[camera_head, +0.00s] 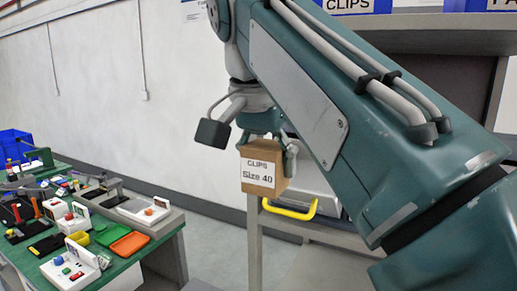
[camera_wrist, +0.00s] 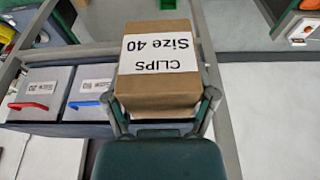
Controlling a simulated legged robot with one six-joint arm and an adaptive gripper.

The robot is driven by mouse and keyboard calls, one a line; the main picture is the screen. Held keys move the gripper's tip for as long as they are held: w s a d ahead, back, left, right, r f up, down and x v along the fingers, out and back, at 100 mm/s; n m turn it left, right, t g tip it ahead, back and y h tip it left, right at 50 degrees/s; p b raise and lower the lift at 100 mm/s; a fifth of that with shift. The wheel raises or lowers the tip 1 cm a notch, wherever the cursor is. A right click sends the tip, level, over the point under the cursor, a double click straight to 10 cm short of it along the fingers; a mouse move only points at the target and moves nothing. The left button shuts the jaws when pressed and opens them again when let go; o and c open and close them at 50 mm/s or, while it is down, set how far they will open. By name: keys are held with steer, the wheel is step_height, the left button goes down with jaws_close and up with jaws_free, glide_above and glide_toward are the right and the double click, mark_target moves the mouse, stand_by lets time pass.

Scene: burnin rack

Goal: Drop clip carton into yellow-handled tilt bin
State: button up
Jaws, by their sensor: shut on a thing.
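The clip carton (camera_head: 260,172) is a brown box with a white label reading "CLIPS Size 40". My gripper (camera_head: 268,148) is shut on it and holds it in the air. In the wrist view the carton (camera_wrist: 160,95) sits between the two fingers of my gripper (camera_wrist: 165,103). The yellow handle (camera_head: 290,209) shows just below and right of the carton in the head view, on the front of a pale grey tilt bin (camera_head: 322,186). My arm and the carton hide much of that bin. I cannot make out the yellow handle in the wrist view.
In the wrist view, grey bins with a red handle (camera_wrist: 28,107) and a blue handle (camera_wrist: 84,103) stand left of the carton. A green workbench (camera_head: 160,248) with trays and tools is at the left.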

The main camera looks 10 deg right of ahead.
steer(key=shift+w+d, duration=0.1)
steer(key=shift+w, duration=0.35)
steer(key=w+d, duration=0.7)
steer(key=w, duration=0.2)
steer(key=shift+w, duration=0.1)
steer(key=o, duration=1.1)
